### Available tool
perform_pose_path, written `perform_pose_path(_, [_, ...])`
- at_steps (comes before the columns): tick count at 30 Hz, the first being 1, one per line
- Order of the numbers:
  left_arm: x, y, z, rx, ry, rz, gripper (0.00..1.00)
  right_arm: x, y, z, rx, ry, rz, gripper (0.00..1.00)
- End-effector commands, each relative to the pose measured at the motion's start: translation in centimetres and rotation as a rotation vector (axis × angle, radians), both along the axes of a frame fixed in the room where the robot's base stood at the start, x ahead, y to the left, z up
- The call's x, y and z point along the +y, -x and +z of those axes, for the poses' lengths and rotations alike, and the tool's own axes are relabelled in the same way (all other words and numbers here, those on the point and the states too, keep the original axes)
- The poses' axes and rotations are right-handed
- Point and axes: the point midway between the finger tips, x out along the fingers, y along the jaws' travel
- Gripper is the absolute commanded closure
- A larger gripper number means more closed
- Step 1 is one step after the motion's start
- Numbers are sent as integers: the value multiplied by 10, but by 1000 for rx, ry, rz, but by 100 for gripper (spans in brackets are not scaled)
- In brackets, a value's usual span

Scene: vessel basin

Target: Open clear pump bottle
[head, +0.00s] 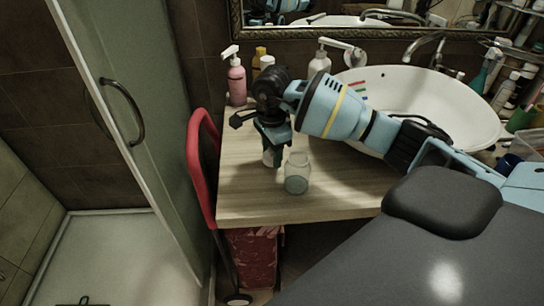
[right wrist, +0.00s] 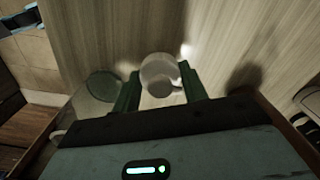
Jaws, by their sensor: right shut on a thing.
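My right gripper (head: 272,145) reaches over the wooden counter from the right and points down. In the right wrist view its two green fingers (right wrist: 160,85) are closed around a pale, round, see-through thing (right wrist: 160,72). In the head view the lower part of this pale bottle-like thing (head: 270,158) shows below the fingers, at or close to the counter top. It seems to be the clear pump bottle, but its top is hidden by the gripper and no pump can be made out. My left gripper is in neither view.
An open greenish glass jar (head: 297,174) stands close by on the counter (head: 325,203). A pink pump bottle (head: 236,82) and a white pump bottle (head: 319,63) stand at the back. The basin (head: 425,88) is to the right. A red-framed thing (head: 194,160) borders the counter's left edge.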

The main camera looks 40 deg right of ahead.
Motion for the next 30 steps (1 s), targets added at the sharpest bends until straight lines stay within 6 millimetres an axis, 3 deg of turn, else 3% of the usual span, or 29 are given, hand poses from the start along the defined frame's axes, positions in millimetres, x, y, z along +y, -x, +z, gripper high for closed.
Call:
perform_pose_path(4, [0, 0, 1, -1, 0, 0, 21, 0, 0, -18, 2, 0, -1, 84])
perform_pose_path(16, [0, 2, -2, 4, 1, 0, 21, 0, 0, -24, 1, 1, 0, 84])
perform_pose_path(17, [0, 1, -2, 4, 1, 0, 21, 0, 0, -23, 1, 0, 0, 53])
perform_pose_path(21, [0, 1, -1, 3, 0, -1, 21, 0, 0, -22, 0, 0, 0, 35])
perform_pose_path(30, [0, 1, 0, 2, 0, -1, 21, 0, 0, -21, 0, 0, 0, 35])
